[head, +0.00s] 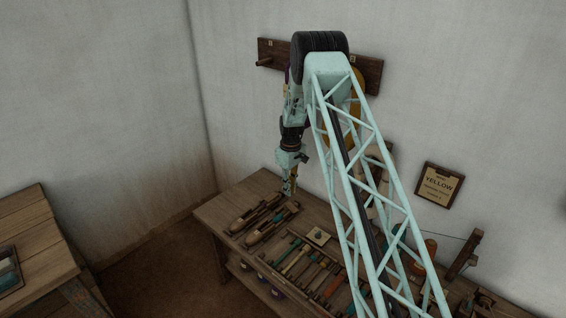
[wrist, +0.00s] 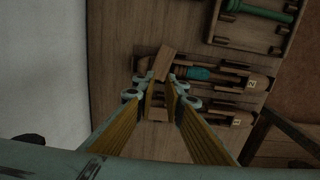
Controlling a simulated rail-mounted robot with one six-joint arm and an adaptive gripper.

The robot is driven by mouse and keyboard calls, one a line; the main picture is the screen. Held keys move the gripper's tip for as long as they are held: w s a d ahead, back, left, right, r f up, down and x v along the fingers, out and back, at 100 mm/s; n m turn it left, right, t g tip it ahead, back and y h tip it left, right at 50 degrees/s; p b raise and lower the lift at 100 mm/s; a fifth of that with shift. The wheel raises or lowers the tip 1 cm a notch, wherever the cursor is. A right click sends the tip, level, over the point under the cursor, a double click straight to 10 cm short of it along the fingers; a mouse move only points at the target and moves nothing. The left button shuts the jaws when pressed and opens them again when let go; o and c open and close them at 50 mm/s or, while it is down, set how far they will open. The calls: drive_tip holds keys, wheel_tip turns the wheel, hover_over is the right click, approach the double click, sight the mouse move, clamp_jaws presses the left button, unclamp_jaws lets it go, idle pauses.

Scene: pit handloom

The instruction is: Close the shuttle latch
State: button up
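Two wooden shuttles lie side by side at the left end of the bench in the head view. In the wrist view, one shuttle (wrist: 235,76) holds a teal-wound bobbin (wrist: 194,73). The other shuttle (wrist: 222,110) lies beside it, partly behind the fingers. A small wooden piece (wrist: 164,63), which looks like a raised latch, stands at the left end of the teal shuttle. My gripper (wrist: 163,88) points down at that end, its yellow-padded fingers apart with a narrow gap. The wooden piece shows just beyond the tips; contact cannot be told. My gripper (head: 290,190) is above the shuttles.
A tray of tools and bobbins (head: 306,268) lies right of the shuttles. A small pale block (head: 318,236) sits behind it. Another table (head: 32,235) stands at left.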

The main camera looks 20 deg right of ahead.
drive_tip(key=s+a+r+b, duration=0.1)
drive_tip(key=s+a+r, duration=0.2)
drive_tip(key=r, duration=0.7)
drive_tip(key=s+a+r+m+b, duration=0.1)
drive_tip(key=s+a+r, duration=0.2)
drive_tip(key=r, duration=0.8)
drive_tip(key=shift+a+r+t, duration=0.2)
drive_tip(key=shift+t, duration=0.2)
drive_tip(key=shift+d, duration=0.1)
idle(0.3)
